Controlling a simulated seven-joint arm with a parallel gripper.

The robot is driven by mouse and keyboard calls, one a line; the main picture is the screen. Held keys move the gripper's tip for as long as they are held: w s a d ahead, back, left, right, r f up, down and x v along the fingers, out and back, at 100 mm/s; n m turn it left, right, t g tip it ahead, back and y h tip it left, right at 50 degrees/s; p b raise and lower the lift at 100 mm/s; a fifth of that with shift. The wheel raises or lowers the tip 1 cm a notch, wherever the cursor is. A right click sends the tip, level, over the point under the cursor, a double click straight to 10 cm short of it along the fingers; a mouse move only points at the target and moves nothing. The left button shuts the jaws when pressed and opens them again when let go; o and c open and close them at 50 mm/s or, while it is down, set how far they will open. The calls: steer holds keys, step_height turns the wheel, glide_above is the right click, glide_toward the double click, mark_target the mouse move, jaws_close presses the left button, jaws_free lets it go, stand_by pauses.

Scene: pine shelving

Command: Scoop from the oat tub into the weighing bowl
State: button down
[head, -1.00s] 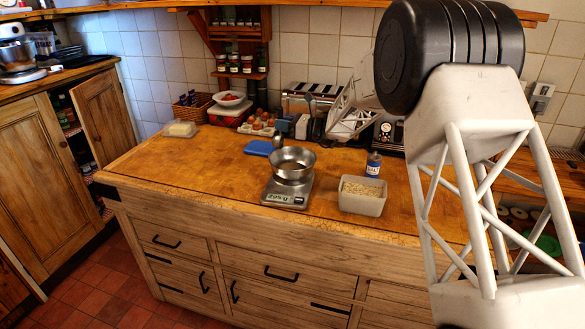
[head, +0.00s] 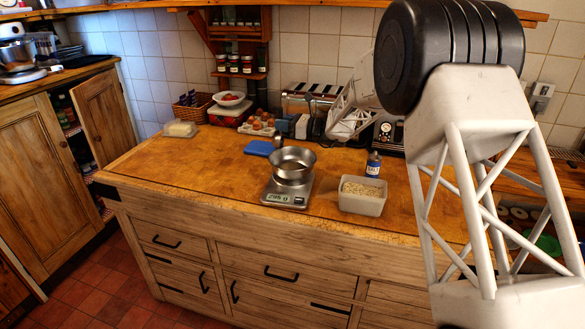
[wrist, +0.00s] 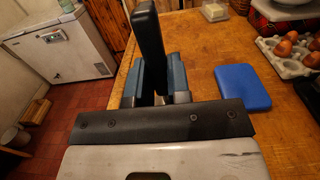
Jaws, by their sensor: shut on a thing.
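The oat tub (head: 362,195), a pale square tub filled with oats, stands on the worktop near its front edge. The weighing bowl (head: 292,160), shiny steel, sits on the scale (head: 287,190) left of the tub. The scale's display appears to read about 295 g. In the wrist view my gripper (wrist: 156,88) is shut on a black upright handle (wrist: 148,38), apparently the scoop's. The scoop's head is hidden there. Bowl and tub are not seen in the wrist view. In the head view I cannot make out the gripper clearly.
A blue board (head: 259,148) lies behind and left of the scale; it also shows in the wrist view (wrist: 242,88). A small blue-labelled container (head: 373,163) stands behind the tub. Eggs (head: 262,123) and a toaster (head: 310,98) are at the back.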

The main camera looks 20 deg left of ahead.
steer(key=shift+a+h, duration=0.85)
steer(key=shift+h, duration=0.15)
steer(key=shift+a, duration=0.2)
steer(key=shift+h, duration=0.3)
steer(key=a+h, duration=0.1)
steer(key=a+f+h, duration=0.1)
steer(key=h, duration=0.1)
steer(key=a+h, duration=0.1)
steer(key=a, duration=0.1)
steer(key=shift+f+h, duration=0.3)
steer(key=shift+h, duration=0.1)
steer(key=shift+f, duration=0.1)
steer(key=shift+s+a+f+h, duration=0.1)
steer(key=shift+a+f+h, duration=0.8)
steer(key=shift+h, duration=0.55)
steer(key=shift+a+f+h, duration=0.75)
steer(key=shift+a+h, duration=0.25)
steer(key=shift+h, duration=0.45)
steer(key=shift+a, duration=0.1)
